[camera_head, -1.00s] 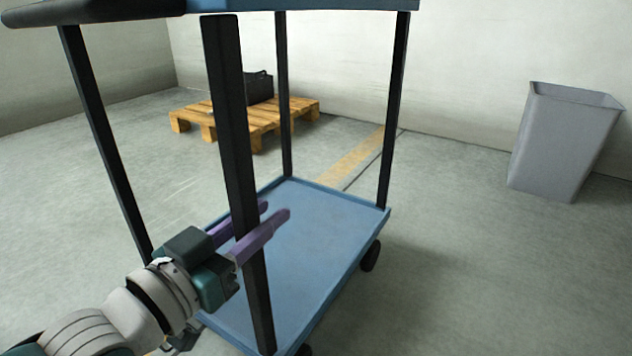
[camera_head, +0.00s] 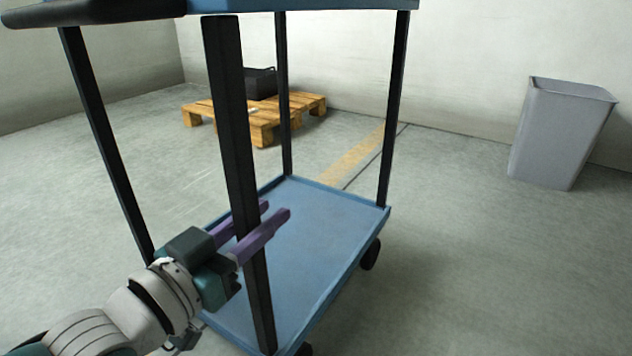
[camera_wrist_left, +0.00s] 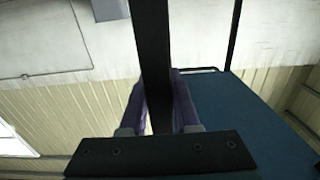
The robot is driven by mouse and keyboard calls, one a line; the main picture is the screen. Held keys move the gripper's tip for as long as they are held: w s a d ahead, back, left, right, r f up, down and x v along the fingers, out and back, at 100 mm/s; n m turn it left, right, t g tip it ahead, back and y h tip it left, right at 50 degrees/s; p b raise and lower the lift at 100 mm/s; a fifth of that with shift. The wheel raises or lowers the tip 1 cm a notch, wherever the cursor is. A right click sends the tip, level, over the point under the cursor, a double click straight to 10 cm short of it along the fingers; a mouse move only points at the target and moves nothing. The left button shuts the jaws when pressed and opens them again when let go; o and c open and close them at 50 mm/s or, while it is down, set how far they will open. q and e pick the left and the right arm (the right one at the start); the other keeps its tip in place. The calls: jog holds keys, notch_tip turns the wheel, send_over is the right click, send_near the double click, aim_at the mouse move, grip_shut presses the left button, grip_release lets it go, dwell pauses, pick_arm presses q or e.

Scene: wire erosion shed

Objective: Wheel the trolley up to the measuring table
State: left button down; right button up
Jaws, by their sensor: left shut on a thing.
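The trolley has a blue lower shelf (camera_head: 315,230), black upright posts and a blue upper shelf (camera_head: 300,4) cut off by the top of the head view. My left gripper (camera_head: 262,222) has its purple fingers on either side of the near black post (camera_head: 238,150) and is shut on it. In the left wrist view the post (camera_wrist_left: 153,60) runs between the two fingers (camera_wrist_left: 160,105), with the blue shelf (camera_wrist_left: 245,125) to the right. The lower shelf is empty. The measuring table and my right gripper are not in view.
A wooden pallet (camera_head: 262,128) with a black case (camera_head: 261,83) lies on the floor behind the trolley. A grey bin (camera_head: 562,135) stands at the right by the wall. A yellow floor stripe (camera_head: 355,157) runs toward the wall. Floor right of the trolley is clear.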

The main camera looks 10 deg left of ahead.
pick_arm(q)
jog(key=shift+w, duration=0.15)
jog(key=c, duration=1)
grip_release()
jog(key=shift+d, duration=0.1)
jog(key=o, duration=0.4)
jog(key=shift+o, duration=0.2)
jog(key=shift+s+p, duration=0.3)
jog(key=shift+s, duration=0.05)
jog(key=p+v, duration=0.3)
jog(key=v, duration=0.5)
jog(key=shift+s+a+r+p, duration=0.1)
jog(key=shift+s+a+p, duration=0.15)
jog(key=shift+p, duration=0.1)
jog(key=shift+s+a, duration=0.1)
jog(key=shift+s, duration=0.25)
